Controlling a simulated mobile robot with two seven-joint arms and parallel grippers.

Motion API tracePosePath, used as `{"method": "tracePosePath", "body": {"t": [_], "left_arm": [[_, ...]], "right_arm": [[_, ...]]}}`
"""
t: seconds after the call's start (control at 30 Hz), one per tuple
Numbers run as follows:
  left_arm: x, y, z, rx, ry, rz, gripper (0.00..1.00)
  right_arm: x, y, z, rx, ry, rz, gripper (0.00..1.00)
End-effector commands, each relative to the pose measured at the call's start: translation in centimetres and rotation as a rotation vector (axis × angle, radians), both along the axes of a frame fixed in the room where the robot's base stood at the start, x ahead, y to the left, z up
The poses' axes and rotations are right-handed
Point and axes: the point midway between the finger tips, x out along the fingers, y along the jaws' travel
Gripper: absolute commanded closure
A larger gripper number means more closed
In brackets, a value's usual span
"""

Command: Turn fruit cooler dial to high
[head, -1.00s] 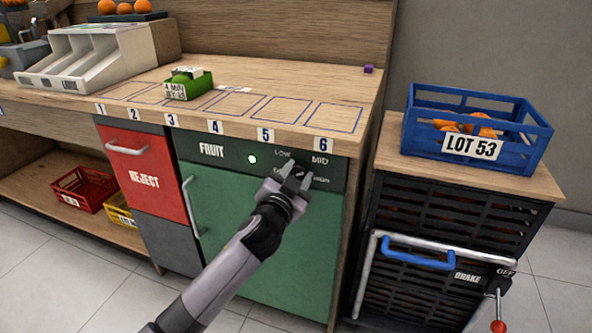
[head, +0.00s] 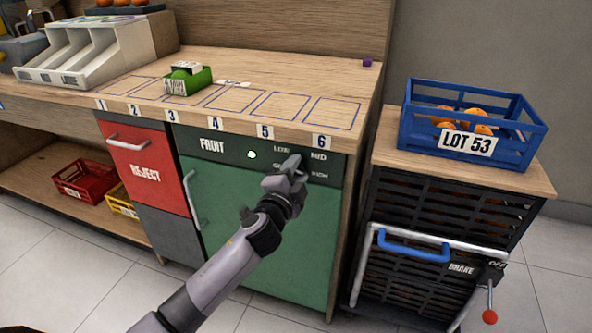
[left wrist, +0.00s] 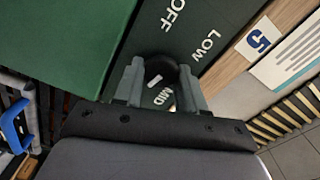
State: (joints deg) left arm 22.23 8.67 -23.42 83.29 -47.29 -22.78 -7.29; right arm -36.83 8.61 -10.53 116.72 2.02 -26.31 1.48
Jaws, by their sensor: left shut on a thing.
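The fruit cooler (head: 250,220) has a green door below a dark panel marked FRUIT, with a lit green light (head: 252,154). Around its dial the panel reads LOW, MID and HIGH in the head view; the fourth label is partly covered. My left gripper (head: 293,165) is at the panel and hides the dial there. In the left wrist view the round black dial (left wrist: 163,67) sits between the fingers, which are shut on it. A white mark on the dial lies close to the MID label; its exact setting is unclear. My right gripper is out of view.
A brake lever with a red knob (head: 490,316) and a blue handle (head: 413,246) are on the dark crate unit at right. A blue crate of oranges (head: 530,140) stands on top. A green box (head: 197,85) sits on the counter. The red REJECT drawer (head: 145,165) is left of the cooler.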

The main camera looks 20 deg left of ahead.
Motion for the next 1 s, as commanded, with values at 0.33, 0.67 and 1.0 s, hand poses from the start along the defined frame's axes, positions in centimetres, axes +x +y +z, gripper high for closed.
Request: {"method": "tracePosePath", "body": {"t": [0.33, 0.67, 1.0], "left_arm": [[-0.02, 0.01, -0.09, 0.034, 0.0, 0.0, 0.9], [-0.02, 0.01, -0.08, 0.033, 0.0, 0.0, 0.4], [-0.32, 0.02, -0.04, 0.031, 0.0, 0.0, 0.4]], "right_arm": [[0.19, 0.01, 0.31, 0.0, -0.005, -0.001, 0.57], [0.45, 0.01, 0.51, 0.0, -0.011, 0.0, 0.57], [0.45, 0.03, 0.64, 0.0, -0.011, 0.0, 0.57]]}}
